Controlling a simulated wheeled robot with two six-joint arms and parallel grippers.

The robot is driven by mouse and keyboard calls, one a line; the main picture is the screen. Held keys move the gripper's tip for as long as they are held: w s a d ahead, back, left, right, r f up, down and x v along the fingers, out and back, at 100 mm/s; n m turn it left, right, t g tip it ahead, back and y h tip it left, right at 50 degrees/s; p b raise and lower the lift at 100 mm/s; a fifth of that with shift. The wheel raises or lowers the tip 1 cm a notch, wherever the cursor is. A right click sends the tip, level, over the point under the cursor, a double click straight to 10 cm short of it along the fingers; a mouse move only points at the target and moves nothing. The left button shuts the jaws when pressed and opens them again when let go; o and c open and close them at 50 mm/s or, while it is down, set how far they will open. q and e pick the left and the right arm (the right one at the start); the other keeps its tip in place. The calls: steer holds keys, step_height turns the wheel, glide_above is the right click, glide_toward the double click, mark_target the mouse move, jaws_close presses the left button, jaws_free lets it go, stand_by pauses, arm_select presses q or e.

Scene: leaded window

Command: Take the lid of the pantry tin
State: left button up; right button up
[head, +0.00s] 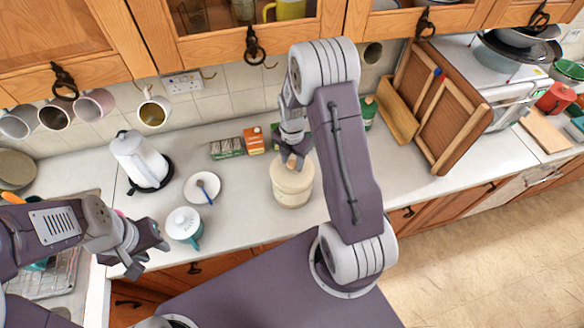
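The pantry tin (292,193) is a cream round canister standing on the white worktop, right of the middle of the counter. Its lid (281,174) is on top, partly hidden by my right gripper. My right gripper (292,160) points down at the lid, with its fingertips at a brownish knob. The fingers are small and partly covered by my own arm, so I cannot tell whether they are closed on the knob. My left gripper (150,260) is at the lower left, apart from the tin, with its fingers spread and nothing between them.
A wooden rack (440,110) leans at right. Cabinets with hanging mugs overhang the counter.

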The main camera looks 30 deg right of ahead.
mark_target(294, 163)
steer(key=shift+s+r, duration=0.1)
steer(key=shift+s, duration=0.15)
jaws_close()
steer(key=shift+w, duration=0.1)
steer(key=shift+w, duration=0.1)
steer(key=shift+w+r+b, duration=0.1)
steer(key=shift+r+b, duration=0.35)
steer(key=shift+r, duration=0.1)
steer(key=r, duration=0.1)
steer(key=r+b, duration=0.1)
steer(key=r, duration=0.1)
steer(key=shift+s+d, duration=0.25)
steer(key=shift+s, duration=0.05)
steer(key=s+d+r+b, duration=0.3)
steer(key=s+d+r, duration=0.4)
steer(key=d, duration=0.1)
steer(key=shift+s+b, duration=0.3)
